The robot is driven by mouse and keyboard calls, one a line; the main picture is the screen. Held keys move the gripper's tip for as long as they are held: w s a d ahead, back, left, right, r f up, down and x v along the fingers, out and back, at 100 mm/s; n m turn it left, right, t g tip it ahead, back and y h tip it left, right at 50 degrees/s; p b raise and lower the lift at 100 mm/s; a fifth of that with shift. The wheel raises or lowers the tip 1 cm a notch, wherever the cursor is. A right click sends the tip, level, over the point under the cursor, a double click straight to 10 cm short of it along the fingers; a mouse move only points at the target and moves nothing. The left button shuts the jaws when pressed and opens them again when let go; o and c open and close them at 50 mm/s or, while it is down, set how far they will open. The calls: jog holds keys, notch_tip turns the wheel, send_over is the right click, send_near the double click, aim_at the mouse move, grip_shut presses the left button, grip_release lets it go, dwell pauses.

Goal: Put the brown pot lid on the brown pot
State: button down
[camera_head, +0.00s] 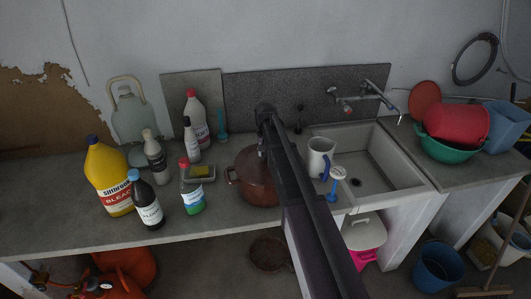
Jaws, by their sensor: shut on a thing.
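The brown pot (254,190) stands on the counter left of the sink, with a side handle showing at its left. The brown pot lid (246,160) shows as a domed brown surface at the top of the pot, partly behind my arm. My gripper (262,150) points down over the lid's middle and is shut on the lid, seemingly at its top. The fingertips are small and dark here. My arm hides the right side of lid and pot, so I cannot tell whether the lid rests fully on the rim.
Left of the pot stand a green-labelled bottle (191,190), a soap dish (198,173), a yellow bleach jug (108,178) and several other bottles. A white jug (320,157) and a blue-handled brush (335,183) are at right, by the sink (368,165).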

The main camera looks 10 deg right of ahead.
jog(key=shift+c, duration=1.1)
grip_release()
jog(key=shift+o, duration=1.1)
jog(key=shift+r, duration=0.15)
jog(key=shift+r+p, duration=3.4)
jog(key=shift+p, duration=0.1)
jog(key=shift+f, duration=0.25)
